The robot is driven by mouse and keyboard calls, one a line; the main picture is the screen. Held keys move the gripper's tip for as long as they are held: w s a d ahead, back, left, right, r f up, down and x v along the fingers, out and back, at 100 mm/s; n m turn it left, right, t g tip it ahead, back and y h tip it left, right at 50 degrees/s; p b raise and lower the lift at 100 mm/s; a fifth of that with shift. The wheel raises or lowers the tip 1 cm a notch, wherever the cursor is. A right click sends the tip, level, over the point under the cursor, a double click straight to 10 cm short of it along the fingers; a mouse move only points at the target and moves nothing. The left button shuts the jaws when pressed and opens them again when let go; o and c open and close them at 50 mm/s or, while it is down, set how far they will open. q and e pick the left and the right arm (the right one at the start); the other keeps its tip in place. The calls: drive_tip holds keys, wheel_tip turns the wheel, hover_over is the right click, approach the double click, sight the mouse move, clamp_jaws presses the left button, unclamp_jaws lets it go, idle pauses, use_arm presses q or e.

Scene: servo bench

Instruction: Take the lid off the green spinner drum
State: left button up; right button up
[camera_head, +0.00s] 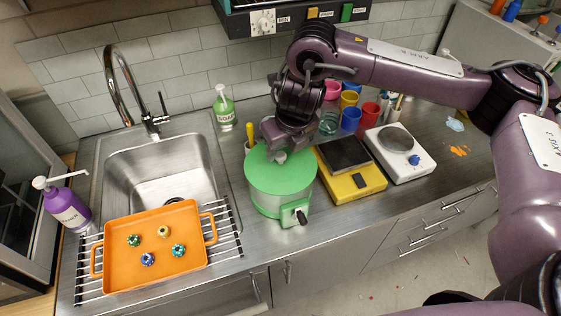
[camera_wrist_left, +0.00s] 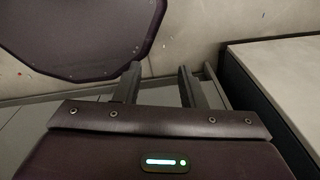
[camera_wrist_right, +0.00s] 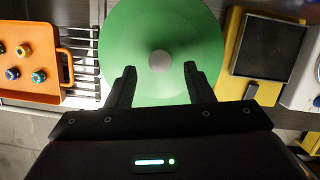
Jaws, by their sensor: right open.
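The green spinner drum (camera_head: 269,201) stands on the steel counter with its green lid (camera_head: 262,176) on top. My right gripper (camera_wrist_right: 158,82) is open above the lid. In the right wrist view the knob lies just beyond its fingertips, between their lines. I cannot tell whether the fingers touch the lid. My left gripper (camera_wrist_left: 159,75) is open and empty, away from the counter; the head view does not show it.
An orange tray (camera_head: 120,272) with several small patterned pieces lies on a rack over the sink's front. A yellow scale (camera_head: 352,190) and a white hotplate (camera_head: 414,172) stand right of the drum.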

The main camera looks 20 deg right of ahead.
sight(281, 154)
drive_tip(key=p+x, duration=0.1)
drive_tip(key=x, duration=0.2)
drive_tip(key=shift+w+f, duration=0.1)
drive_tip(key=shift+f, duration=0.1)
drive_tip(key=c, duration=1)
use_arm(q)
drive_tip(key=shift+w+r, duration=0.7)
drive_tip(key=shift+w, duration=0.2)
